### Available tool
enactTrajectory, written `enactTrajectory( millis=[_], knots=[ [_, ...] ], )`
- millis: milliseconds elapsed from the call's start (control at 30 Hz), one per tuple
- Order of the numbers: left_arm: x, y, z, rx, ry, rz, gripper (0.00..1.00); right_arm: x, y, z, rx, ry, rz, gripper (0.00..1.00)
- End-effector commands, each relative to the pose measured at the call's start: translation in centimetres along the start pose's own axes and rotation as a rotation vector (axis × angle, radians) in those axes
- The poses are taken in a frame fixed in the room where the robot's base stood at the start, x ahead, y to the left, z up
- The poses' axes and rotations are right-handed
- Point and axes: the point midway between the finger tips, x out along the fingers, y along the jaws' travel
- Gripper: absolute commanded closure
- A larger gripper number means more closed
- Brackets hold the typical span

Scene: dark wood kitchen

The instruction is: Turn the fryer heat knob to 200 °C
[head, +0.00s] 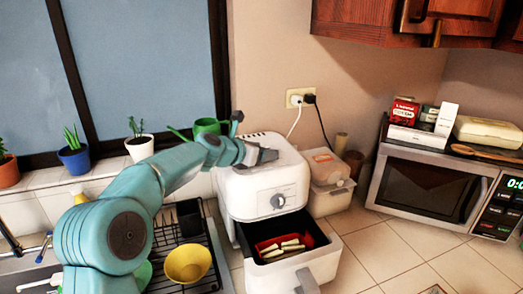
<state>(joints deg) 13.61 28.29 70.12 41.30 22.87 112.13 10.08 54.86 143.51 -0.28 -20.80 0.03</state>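The white fryer (250,190) stands on the tiled counter in the middle of the head view. Its round grey heat knob (278,201) is on the front face; the marks around it are too small to read. The fryer drawer (322,262) is pulled out, with pale sticks of food on a red liner inside. My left arm comes in from the left, and its gripper (262,156) is over the fryer's top front, above and left of the knob and apart from it. I cannot tell how far its fingers are apart. My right gripper is not in view.
A yellow bowl (188,263) sits on a dark dish rack left of the fryer. A lidded container (328,184) stands right of the fryer. A microwave (440,187) with boxes on top is at the right. The counter between is mostly clear.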

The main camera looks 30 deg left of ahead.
Motion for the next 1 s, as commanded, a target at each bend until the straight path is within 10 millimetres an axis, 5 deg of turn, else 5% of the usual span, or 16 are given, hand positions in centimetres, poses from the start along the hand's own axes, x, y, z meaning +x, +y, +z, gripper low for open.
enactTrajectory(
  millis=[133,300,767,1000],
  knots=[
    [0.0,0.0,0.0,0.000,0.000,0.000,0.43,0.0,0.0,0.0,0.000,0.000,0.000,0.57],
    [0.0,0.0,0.0,0.000,0.000,0.000,0.95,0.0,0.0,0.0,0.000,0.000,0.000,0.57],
    [-0.1,0.3,0.1,0.040,0.002,-0.100,0.94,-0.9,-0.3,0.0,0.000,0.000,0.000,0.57],
    [-0.2,0.5,0.5,0.106,0.005,-0.263,0.94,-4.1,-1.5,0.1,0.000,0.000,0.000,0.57]
  ],
)
